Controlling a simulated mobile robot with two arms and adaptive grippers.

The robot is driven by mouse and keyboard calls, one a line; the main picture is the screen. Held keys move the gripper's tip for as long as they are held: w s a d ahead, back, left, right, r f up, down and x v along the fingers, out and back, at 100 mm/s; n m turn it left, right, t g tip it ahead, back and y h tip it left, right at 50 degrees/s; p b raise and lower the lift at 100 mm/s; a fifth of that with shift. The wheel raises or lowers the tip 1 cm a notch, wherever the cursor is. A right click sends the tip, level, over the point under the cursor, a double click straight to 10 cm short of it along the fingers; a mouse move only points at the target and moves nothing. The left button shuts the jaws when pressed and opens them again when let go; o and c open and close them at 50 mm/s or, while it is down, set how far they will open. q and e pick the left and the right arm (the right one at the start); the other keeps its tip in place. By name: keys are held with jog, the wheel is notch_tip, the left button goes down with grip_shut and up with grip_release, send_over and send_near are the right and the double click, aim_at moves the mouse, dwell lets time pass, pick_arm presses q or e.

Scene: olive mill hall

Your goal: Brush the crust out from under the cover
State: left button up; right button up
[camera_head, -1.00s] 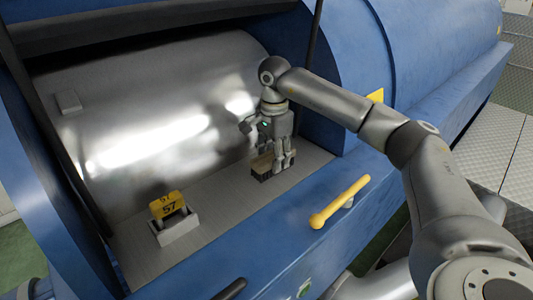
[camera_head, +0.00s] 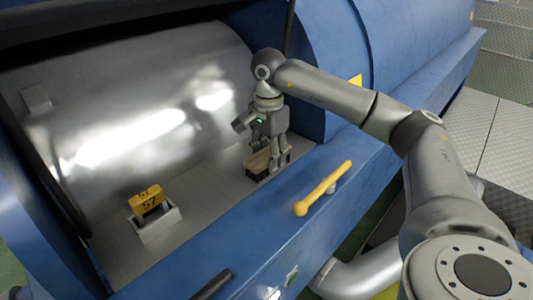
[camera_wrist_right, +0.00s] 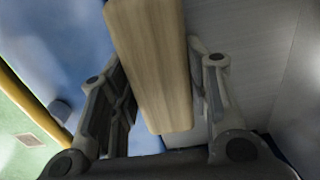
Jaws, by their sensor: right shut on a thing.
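My right gripper (camera_head: 268,158) is shut on a brush (camera_head: 257,163) with a pale wooden block and dark lower edge. The brush is low over the grey metal ledge (camera_head: 205,185) in front of the shiny drum; I cannot tell whether it touches. In the right wrist view, the wooden block (camera_wrist_right: 155,60) sits between the two fingers. The raised cover (camera_head: 115,18) shows as a dark edge along the top. I cannot make out any crust. My left gripper is not in view.
A yellow bar handle (camera_head: 323,188) sticks out of the blue front. A blue side wall (camera_head: 308,115) stands right of my gripper. The ledge between tag and brush is bare.

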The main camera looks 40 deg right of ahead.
jog(key=shift+r, duration=0.1)
jog(key=shift+r+p, duration=2.2)
jog(key=shift+r, duration=0.8)
jog(key=shift+r, duration=0.1)
jog(key=shift+r+p, duration=1.15)
jog(key=shift+r, duration=0.3)
jog(key=shift+w+f, duration=0.1)
